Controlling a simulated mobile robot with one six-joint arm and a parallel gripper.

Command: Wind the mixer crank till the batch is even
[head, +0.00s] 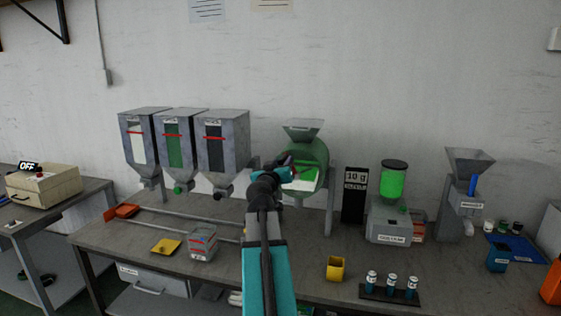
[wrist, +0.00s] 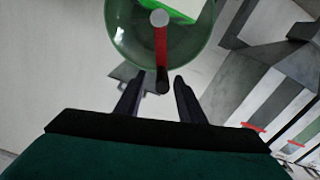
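The mixer (head: 318,157) is a green drum on a grey stand at the back middle of the bench, with a hopper (head: 303,127) above it. Its crank has a red arm (wrist: 161,48) running from a grey hub to a black handle (wrist: 163,80). A bright green and white patch shows on the drum front (head: 300,184); I cannot tell how even the batch is. My gripper (wrist: 157,90) is open, its two dark fingers either side of the black handle, with a gap showing on both sides. In the head view my arm partly hides the drum and crank.
Three grey hoppers (head: 222,150) stand left of the mixer. A black 10 g sign (head: 355,194) and a colour doser (head: 388,222) stand to its right.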

